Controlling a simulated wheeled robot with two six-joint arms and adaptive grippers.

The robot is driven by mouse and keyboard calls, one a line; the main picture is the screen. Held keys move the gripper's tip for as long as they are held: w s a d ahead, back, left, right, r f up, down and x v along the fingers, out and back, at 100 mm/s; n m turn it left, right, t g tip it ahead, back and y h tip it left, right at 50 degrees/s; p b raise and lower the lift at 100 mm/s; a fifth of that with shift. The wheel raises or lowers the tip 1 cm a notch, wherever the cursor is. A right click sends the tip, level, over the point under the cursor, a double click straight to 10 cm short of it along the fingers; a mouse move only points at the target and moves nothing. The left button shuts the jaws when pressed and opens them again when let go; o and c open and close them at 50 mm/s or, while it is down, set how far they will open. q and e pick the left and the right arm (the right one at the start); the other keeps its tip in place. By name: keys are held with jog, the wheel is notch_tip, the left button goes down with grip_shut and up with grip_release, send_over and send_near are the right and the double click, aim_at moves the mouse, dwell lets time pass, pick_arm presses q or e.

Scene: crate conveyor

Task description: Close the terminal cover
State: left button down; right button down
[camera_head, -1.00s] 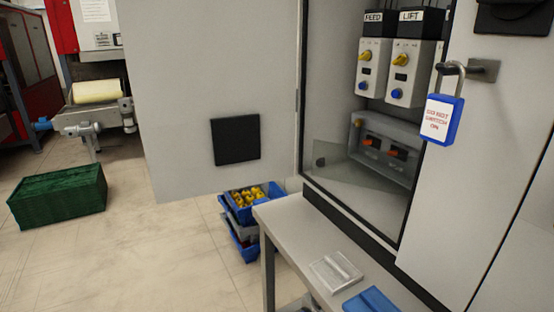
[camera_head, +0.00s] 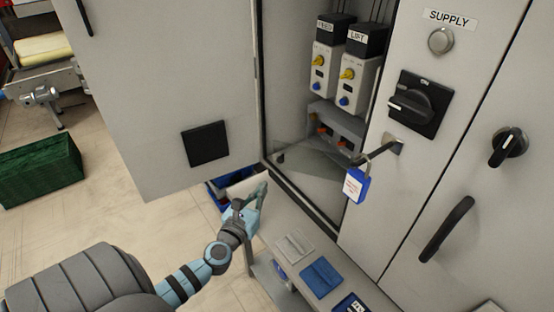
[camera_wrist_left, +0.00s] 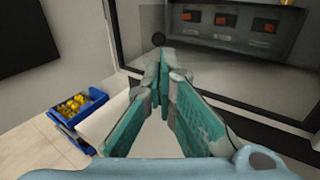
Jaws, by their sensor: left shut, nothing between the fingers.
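The terminal cover (camera_head: 305,163) is a clear panel with a dark knob at its left end, lying folded down and open in front of the grey terminal block (camera_head: 343,121) with orange parts, low in the open cabinet. In the left wrist view the cover (camera_wrist_left: 215,68) shows behind my fingers, and the terminal block (camera_wrist_left: 262,42) is beyond it. My left gripper (camera_head: 262,188) is shut and empty, in front of the cabinet opening. In the left wrist view its teal fingers (camera_wrist_left: 164,62) point toward the cover near the knob; contact cannot be told. My right gripper is not in view.
The open cabinet door (camera_head: 165,80) stands to the left. A blue padlock (camera_head: 356,186) hangs at the right of the opening. A bench (camera_head: 272,232) below holds a clear-grey piece (camera_head: 294,245) and a blue piece (camera_head: 321,277). Blue bins (camera_wrist_left: 80,108) stand on the floor.

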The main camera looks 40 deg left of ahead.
aim_at(281, 161)
pick_arm(q)
jog(key=b+x, duration=0.1)
jog(key=x, duration=0.5)
jog(key=b+x, duration=0.1)
jog(key=x, duration=0.5)
jog(key=shift+w+f, duration=0.1)
jog(key=shift+f, duration=0.15)
